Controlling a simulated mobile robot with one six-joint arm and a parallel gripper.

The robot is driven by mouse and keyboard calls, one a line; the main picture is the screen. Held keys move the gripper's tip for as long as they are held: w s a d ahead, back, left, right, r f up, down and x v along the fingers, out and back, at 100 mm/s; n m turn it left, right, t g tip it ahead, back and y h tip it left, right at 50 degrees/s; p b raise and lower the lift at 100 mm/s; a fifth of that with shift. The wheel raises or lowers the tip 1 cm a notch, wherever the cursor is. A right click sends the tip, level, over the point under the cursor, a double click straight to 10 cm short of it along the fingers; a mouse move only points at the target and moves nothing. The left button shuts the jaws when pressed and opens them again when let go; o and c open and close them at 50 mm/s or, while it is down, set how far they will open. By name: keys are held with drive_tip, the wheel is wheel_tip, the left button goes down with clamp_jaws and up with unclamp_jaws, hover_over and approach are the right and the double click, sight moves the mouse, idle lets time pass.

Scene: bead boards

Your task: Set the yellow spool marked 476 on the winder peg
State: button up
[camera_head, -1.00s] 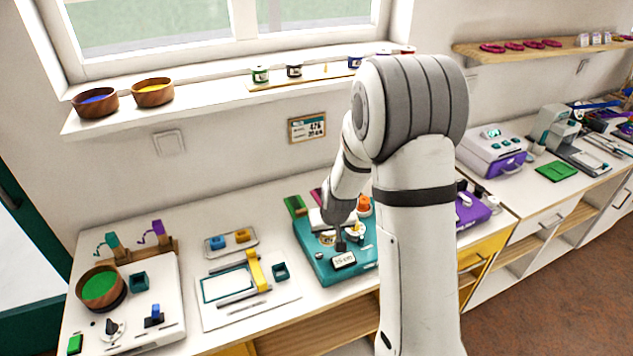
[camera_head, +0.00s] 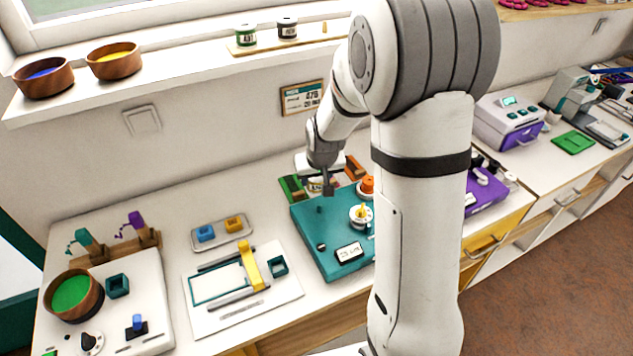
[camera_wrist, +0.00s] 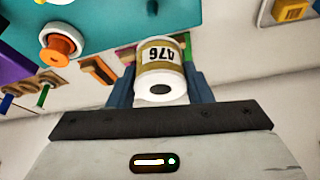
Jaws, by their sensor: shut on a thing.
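The yellow spool marked 476 (camera_wrist: 158,69) is between my gripper's fingers in the wrist view. Its label reads upside down, and its white end with a dark centre hole faces the camera. My gripper (camera_wrist: 160,85) is shut on it. In the head view my gripper (camera_head: 328,188) points down over the back of the teal winder (camera_head: 335,262), and the spool (camera_head: 316,185) is small and partly hidden beside the fingers. A short dark peg (camera_head: 319,209) stands on the winder's top, just below the gripper in the picture. The spool appears apart from it.
A wall card (camera_head: 302,98) shows 476. A green-ended spool (camera_head: 245,36) and a dark spool (camera_head: 287,29) stand on the sill shelf. My arm hides the winder's right side.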

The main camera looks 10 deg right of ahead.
drive_tip(key=shift+s+d+r+b, duration=0.3)
drive_tip(key=shift+s+r+b, duration=0.15)
drive_tip(key=shift+s+b, duration=0.25)
drive_tip(key=b, duration=0.4)
hover_over(320, 206)
drive_tip(key=shift+f, duration=2.75)
drive_tip(key=shift+f, duration=0.15)
drive_tip(key=shift+f+b, duration=0.5)
drive_tip(key=shift+f, duration=0.15)
drive_tip(key=shift+f+b, duration=0.95)
drive_tip(key=shift+f, duration=0.1)
